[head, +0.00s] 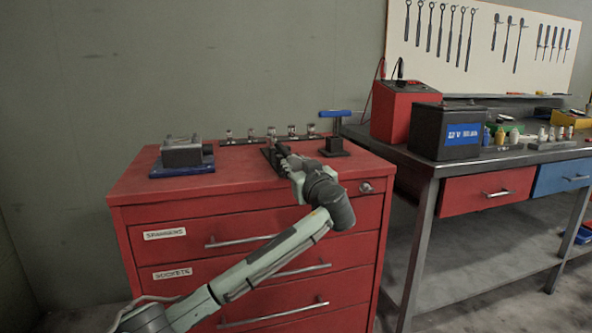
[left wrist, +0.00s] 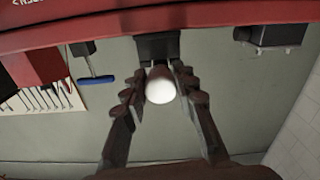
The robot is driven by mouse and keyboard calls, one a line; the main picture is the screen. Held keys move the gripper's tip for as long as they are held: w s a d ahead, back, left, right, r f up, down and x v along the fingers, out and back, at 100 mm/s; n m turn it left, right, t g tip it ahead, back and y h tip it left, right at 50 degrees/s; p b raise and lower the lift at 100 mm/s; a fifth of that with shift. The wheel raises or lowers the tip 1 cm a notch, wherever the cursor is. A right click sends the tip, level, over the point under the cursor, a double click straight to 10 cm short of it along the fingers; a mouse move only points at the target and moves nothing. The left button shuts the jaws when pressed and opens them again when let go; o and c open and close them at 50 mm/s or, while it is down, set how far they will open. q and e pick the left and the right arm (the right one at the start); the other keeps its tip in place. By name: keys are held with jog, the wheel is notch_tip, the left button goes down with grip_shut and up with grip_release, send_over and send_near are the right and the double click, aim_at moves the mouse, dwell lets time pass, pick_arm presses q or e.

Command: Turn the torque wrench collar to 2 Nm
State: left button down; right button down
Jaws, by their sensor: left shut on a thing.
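The torque wrench shows in the left wrist view as a rounded white end (left wrist: 160,91) with a dark red part (left wrist: 160,72) behind it, in front of a black block (left wrist: 157,46). In the head view the black holder (head: 268,153) stands on the red cabinet top, and my gripper hides most of the wrench. My left gripper (head: 284,160) reaches it from the front. In the left wrist view its fingers (left wrist: 161,84) lie on both sides of the wrench end, shut on it. No scale marking is readable. My right gripper is not in view.
A blue-handled T-shaped tool (head: 335,114) stands just right of the gripper. A row of small sockets (head: 271,132) is behind it. A grey block on a blue base (head: 181,171) sits at the left. A workbench (head: 430,168) with a black battery (head: 447,130) adjoins the cabinet (head: 240,183).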

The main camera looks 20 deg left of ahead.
pick_arm(q)
jog(key=shift+f+m+b, duration=0.15)
jog(key=shift+m+b, duration=0.8)
jog(key=shift+m, duration=0.75)
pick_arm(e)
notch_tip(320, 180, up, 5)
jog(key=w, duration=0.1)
pick_arm(q)
jog(key=shift+r+m+p, duration=0.2)
jog(key=shift+m+p, duration=0.2)
jog(key=shift+m, duration=0.1)
jog(key=m+p, duration=0.2)
jog(key=m, duration=0.4)
jog(key=shift+s+a+p, duration=0.1)
jog(key=shift+p, duration=0.2)
jog(key=shift+m, duration=1.8)
jog(key=shift+r+m, duration=0.1)
jog(key=shift+m, duration=1)
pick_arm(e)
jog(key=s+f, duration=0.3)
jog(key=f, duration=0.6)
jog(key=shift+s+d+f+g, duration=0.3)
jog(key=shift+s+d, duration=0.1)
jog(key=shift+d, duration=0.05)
